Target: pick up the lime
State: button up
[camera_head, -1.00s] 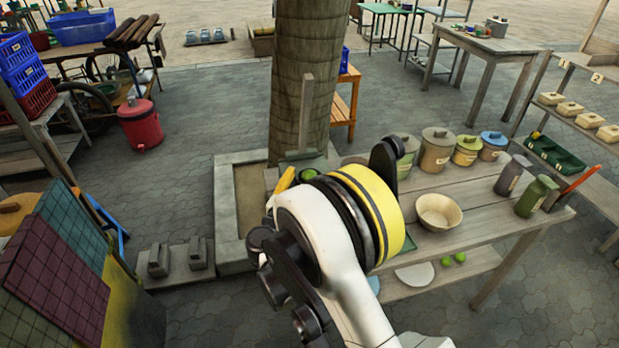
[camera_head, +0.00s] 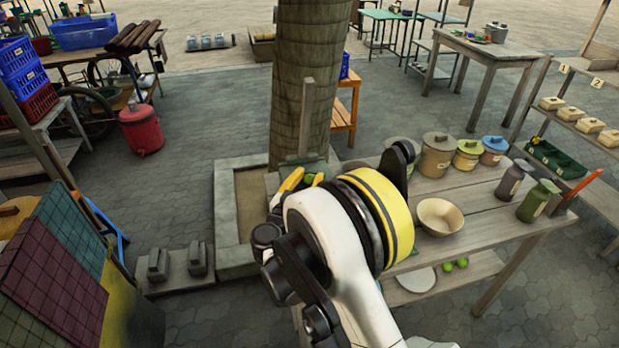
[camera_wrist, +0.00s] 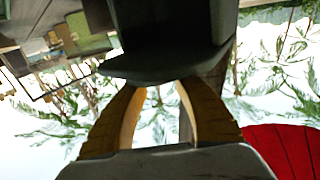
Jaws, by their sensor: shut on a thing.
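My gripper (camera_head: 292,180) shows as yellow fingers at the left end of the wooden table, mostly behind my white arm. In the wrist view my gripper (camera_wrist: 163,88) has both yellow fingers converging at the edge of a dark grey thing (camera_wrist: 168,35). That thing hides the fingertips, and no lime shows there. Two more limes (camera_head: 455,264) lie on the table's lower shelf.
The wooden table (camera_head: 480,222) bears a pale bowl (camera_head: 440,216), several lidded jars (camera_head: 437,155) and green canisters (camera_head: 537,200). A thick post (camera_head: 312,85) rises behind my gripper, in a stone-edged bed (camera_head: 228,215).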

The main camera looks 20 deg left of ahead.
aim_at(309, 174)
notch_tip(309, 174, up, 5)
jog(key=shift+s+f+p, duration=0.1)
jog(key=shift+p, duration=1.1)
jog(key=s+r+p, duration=0.3)
jog(key=s+r, duration=0.3)
jog(key=s, duration=0.5)
jog(key=shift+s, duration=0.25)
